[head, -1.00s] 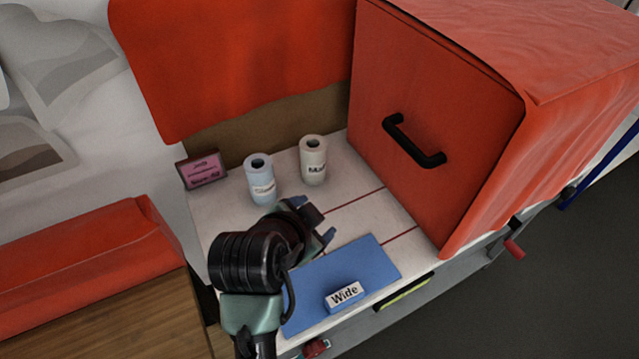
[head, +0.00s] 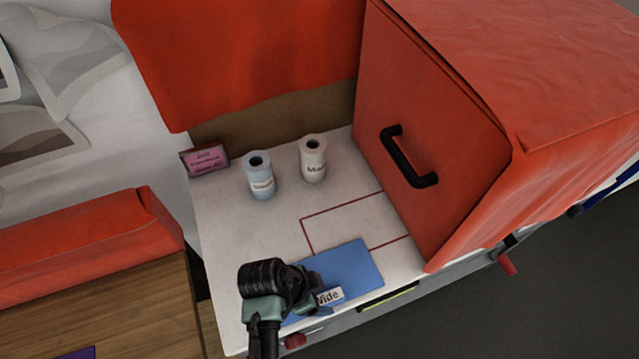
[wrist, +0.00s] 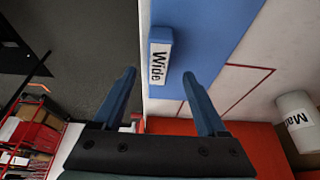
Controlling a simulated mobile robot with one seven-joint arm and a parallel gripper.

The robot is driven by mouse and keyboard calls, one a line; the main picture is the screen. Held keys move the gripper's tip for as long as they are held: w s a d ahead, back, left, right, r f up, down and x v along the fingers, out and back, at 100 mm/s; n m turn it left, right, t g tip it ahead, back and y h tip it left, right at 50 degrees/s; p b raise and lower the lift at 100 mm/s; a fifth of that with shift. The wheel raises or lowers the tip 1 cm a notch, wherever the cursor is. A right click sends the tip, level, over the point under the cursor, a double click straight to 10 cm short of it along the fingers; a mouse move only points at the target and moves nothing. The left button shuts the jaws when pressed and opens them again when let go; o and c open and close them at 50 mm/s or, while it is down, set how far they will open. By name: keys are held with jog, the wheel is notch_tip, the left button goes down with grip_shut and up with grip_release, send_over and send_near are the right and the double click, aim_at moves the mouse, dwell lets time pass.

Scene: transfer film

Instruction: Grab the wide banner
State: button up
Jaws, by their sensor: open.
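The wide banner is a small block with a white label reading "Wide" (head: 330,297). It lies on a blue sheet (head: 352,262) at the front edge of the white table, partly hidden by my arm in the head view. In the wrist view the Wide block (wrist: 160,55) stands ahead of my gripper (wrist: 162,82), roughly between the lines of the two fingers, near the sheet's edge. My gripper is open and empty, with a gap between fingertips and block. In the head view my gripper is mostly hidden behind its own wrist.
A light blue roll (head: 261,177) and a white roll (head: 313,160) stand at the back of the table, near a pink sign (head: 206,160). A red box with a black handle (head: 408,158) borders the right. Red lines mark the clear tabletop between.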

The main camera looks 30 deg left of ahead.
aim_at(325, 298)
jog(key=x, duration=0.2)
jog(key=p+x, duration=0.1)
jog(key=shift+s+f, duration=0.15)
jog(key=shift+s, duration=0.1)
jog(key=shift+w+d+f, duration=0.2)
jog(key=shift+w+f, duration=0.05)
jog(key=shift+f, duration=0.4)
grip_shut()
